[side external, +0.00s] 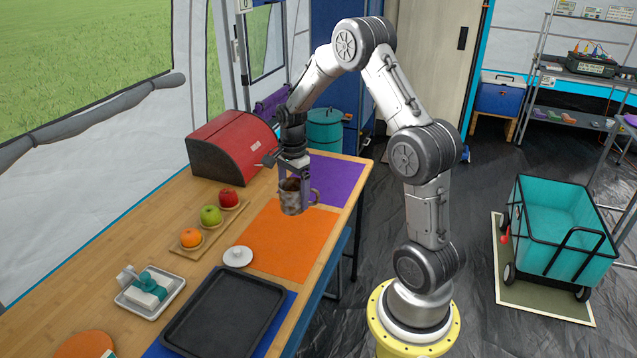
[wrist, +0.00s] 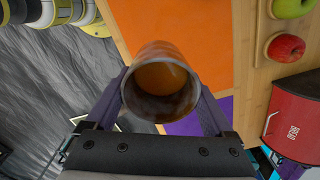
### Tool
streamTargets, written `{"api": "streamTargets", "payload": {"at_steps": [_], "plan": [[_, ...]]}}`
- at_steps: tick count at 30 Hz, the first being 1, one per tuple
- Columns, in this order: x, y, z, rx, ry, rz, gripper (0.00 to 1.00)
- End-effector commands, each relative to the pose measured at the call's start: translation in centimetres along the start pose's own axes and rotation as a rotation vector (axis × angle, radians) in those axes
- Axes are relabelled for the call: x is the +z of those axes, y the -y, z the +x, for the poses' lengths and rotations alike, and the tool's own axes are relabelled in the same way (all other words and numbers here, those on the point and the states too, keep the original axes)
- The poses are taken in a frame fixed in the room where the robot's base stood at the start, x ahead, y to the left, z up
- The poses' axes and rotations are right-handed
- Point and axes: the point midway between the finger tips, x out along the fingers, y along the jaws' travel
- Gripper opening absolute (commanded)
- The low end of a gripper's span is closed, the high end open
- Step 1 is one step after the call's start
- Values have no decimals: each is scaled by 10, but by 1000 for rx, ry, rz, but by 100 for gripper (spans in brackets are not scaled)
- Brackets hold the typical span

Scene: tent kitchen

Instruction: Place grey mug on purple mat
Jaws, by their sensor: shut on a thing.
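The grey mug (side external: 290,197) is held upright by my gripper (side external: 293,175) above the worktop, in front of the orange and purple mats in the side view. In the wrist view the mug (wrist: 160,85) sits between my gripper's fingers (wrist: 160,108) and shows a brown inside. My gripper is shut on it. The purple mat (side external: 337,182) lies flat at the far right end of the wooden table, beyond the orange mat; part of it is hidden behind the mug and gripper. A piece of the purple mat (wrist: 190,124) also shows in the wrist view.
The orange mat (side external: 285,245) adjoins the purple one. A red bread box (side external: 225,148) stands to the left, with a board of fruit (side external: 210,222) in front. A white lid (side external: 237,256) and a dark tray (side external: 225,312) are nearer. The visible purple area looks clear.

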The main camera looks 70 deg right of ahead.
Motion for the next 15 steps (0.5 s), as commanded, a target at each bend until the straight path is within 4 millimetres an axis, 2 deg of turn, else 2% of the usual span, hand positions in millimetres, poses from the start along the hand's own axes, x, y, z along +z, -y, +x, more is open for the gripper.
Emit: {"api": "streamTargets", "payload": {"at_steps": [5, 8, 15], "plan": [[-34, 18, -5, -7, -3, 32, 20], [-62, 26, -6, -8, -4, 65, 20], [-138, 33, -2, -11, -8, 178, 20]]}}
